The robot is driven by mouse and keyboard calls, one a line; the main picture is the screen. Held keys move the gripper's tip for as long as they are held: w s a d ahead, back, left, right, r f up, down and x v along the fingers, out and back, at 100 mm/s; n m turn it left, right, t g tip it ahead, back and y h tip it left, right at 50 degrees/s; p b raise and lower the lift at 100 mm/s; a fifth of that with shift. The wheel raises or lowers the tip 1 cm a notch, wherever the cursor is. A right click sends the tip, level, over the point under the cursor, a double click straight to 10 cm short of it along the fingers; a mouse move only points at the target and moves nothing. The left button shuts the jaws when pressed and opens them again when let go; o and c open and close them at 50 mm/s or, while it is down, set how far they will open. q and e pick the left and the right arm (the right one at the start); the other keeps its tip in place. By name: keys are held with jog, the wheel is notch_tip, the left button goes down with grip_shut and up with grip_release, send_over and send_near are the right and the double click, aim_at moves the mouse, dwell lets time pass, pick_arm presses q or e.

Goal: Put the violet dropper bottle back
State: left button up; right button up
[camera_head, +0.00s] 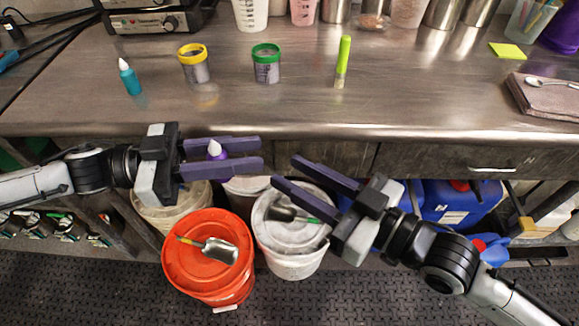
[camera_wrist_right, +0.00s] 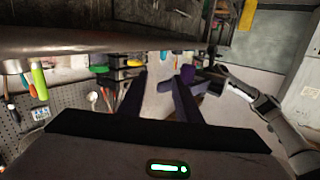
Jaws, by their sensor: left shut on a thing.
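The violet dropper bottle (camera_head: 216,150) has a white pointed tip and is upright between the fingers of my left gripper (camera_head: 259,154). My left gripper is shut on it, in front of the counter's front edge and above the buckets. The lower part of the bottle is hidden by a finger. My right gripper (camera_head: 284,171) is open and empty, to the right of the left one, over the white bucket. Its fingers also show in the right wrist view (camera_wrist_right: 156,80). A violet shape shows there near my left arm; I cannot tell whether it is the bottle.
On the metal counter (camera_head: 300,110) stand a teal dropper bottle (camera_head: 129,80), a yellow-lidded jar (camera_head: 196,68), a green-lidded jar (camera_head: 266,68) and a green tube (camera_head: 343,58). An orange bucket (camera_head: 190,265) and white bucket (camera_head: 290,262), with scoops on top, stand below.

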aim_at(215, 143)
jog(key=s+a+r+n+g+y, duration=0.2)
jog(key=s+r+n+y, duration=0.15)
jog(key=r, duration=0.35)
jog(key=shift+m+h, duration=0.35)
jog(key=shift+h, duration=0.1)
jog(key=x, duration=1.1)
jog(key=shift+w+a+f, duration=0.1)
jog(key=shift+a+f, duration=0.2)
jog(key=shift+c, duration=0.3)
grip_shut()
pick_arm(q)
jog(key=o, duration=1.1)
